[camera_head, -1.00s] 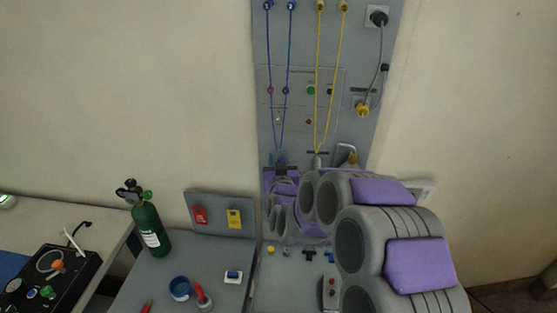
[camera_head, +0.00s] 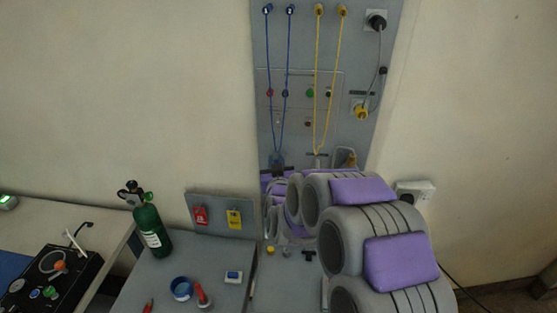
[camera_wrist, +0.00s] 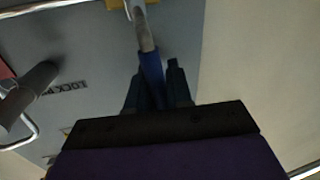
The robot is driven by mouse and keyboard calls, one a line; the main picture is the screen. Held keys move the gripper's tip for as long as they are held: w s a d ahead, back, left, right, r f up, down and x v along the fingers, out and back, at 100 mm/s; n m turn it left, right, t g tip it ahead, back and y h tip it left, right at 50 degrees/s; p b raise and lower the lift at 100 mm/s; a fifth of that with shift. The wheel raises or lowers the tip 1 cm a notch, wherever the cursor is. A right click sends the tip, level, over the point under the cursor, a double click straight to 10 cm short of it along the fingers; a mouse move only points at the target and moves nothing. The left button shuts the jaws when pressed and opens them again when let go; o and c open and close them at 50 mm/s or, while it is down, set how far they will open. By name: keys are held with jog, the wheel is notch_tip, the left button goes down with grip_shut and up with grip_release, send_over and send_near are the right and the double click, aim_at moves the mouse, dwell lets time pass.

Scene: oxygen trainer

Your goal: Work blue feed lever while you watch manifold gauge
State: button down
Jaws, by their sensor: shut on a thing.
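In the wrist view, a lever with a grey shaft and a blue sleeve (camera_wrist: 151,68) rises between the dark fingers of my gripper (camera_wrist: 158,88). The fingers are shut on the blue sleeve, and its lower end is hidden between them. The shaft's upper end meets a yellow part (camera_wrist: 126,4) at the top edge. In the head view, my grey and purple arm covers the lower part of the grey upright panel (camera_head: 312,115), and I cannot make out the lever or fingertips there. I cannot identify a manifold gauge in either view.
Blue cords (camera_head: 271,120) and yellow cords (camera_head: 317,95) hang down the panel. A green cylinder (camera_head: 152,230) stands at the left, near red (camera_head: 201,215) and yellow (camera_head: 234,218) tags. A blue ring (camera_head: 181,289) lies on the bench. A grey cylinder (camera_wrist: 38,84) shows left in the wrist view.

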jog(key=shift+a+f+n+g+p, duration=0.15)
jog(key=shift+a+n+g+p, duration=0.15)
jog(key=shift+a+n+p, duration=0.9)
jog(key=shift+d, duration=0.2)
jog(key=c, duration=1.1)
grip_release()
jog(key=shift+a+f, duration=0.1)
jog(key=s+d+b, duration=0.1)
jog(key=s+b, duration=0.2)
jog(key=s, duration=0.6)
jog(key=shift+d+b, duration=0.15)
jog(key=shift+b, duration=0.2)
jog(key=shift+s+b, duration=0.15)
jog(key=shift+b, duration=0.85)
